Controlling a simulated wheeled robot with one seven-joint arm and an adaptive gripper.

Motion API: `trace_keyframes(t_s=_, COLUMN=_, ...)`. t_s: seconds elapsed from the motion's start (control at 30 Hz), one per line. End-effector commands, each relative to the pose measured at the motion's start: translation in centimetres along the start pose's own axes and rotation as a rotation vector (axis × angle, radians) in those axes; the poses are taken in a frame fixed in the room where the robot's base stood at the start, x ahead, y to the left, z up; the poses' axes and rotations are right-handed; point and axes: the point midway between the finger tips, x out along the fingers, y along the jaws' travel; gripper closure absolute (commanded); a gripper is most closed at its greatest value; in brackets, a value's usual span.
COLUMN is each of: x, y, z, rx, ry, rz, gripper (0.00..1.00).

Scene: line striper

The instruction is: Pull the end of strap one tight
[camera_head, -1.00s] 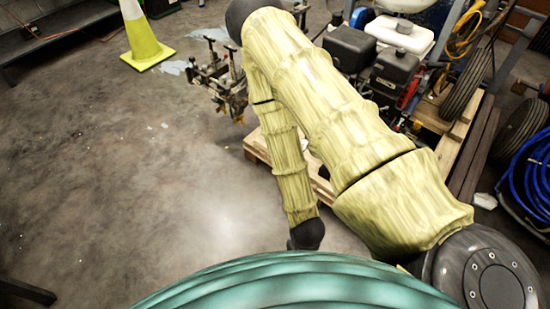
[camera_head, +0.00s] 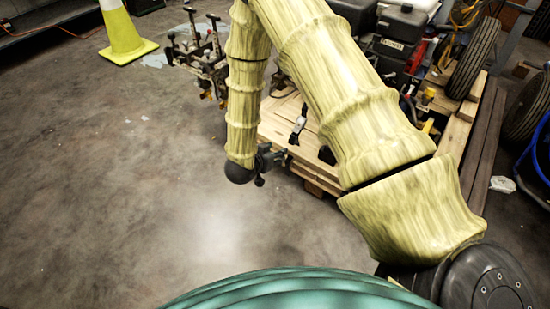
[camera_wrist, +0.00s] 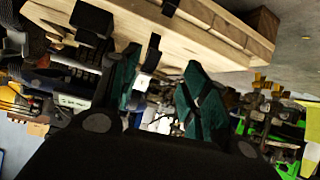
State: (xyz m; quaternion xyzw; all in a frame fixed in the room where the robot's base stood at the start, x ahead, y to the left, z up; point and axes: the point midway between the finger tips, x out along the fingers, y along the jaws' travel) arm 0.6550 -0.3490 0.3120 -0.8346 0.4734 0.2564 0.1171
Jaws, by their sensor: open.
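My gripper (camera_head: 272,160) hangs beside the left edge of the wooden pallet in the head view. In the wrist view its two green-padded fingers (camera_wrist: 162,60) are open and apart. A narrow black strap (camera_wrist: 152,52) crosses the pallet edge and shows in the gap between the fingers, beyond their tips; nothing is gripped. In the head view a black strap with a pale part (camera_head: 298,126) lies on the pallet boards, just up and right of my gripper. Which strap is strap one, I cannot tell.
The pallet (camera_head: 277,125) carries the line striper with its black engine parts (camera_head: 400,28). A metal bracket assembly (camera_head: 200,60) sticks out at the left. A yellow-green cone (camera_head: 122,32) stands farther back. The concrete floor (camera_head: 110,190) at left is clear.

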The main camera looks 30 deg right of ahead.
Motion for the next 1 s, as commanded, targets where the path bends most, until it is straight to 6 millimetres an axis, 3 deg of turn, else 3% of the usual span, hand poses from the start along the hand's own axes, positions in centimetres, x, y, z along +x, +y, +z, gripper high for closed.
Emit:
trace_keyframes(t_s=0.1, x=1.3, y=-0.6, z=-0.6, rx=0.068, ry=0.047, rz=0.059, gripper=0.54)
trace_keyframes(t_s=0.47, x=2.4, y=-0.7, z=-1.7, rx=0.124, ry=0.082, rz=0.118, gripper=0.54)
trace_keyframes(t_s=1.0, x=8.3, y=-0.1, z=-1.9, rx=0.124, ry=0.081, rz=0.116, gripper=0.54)
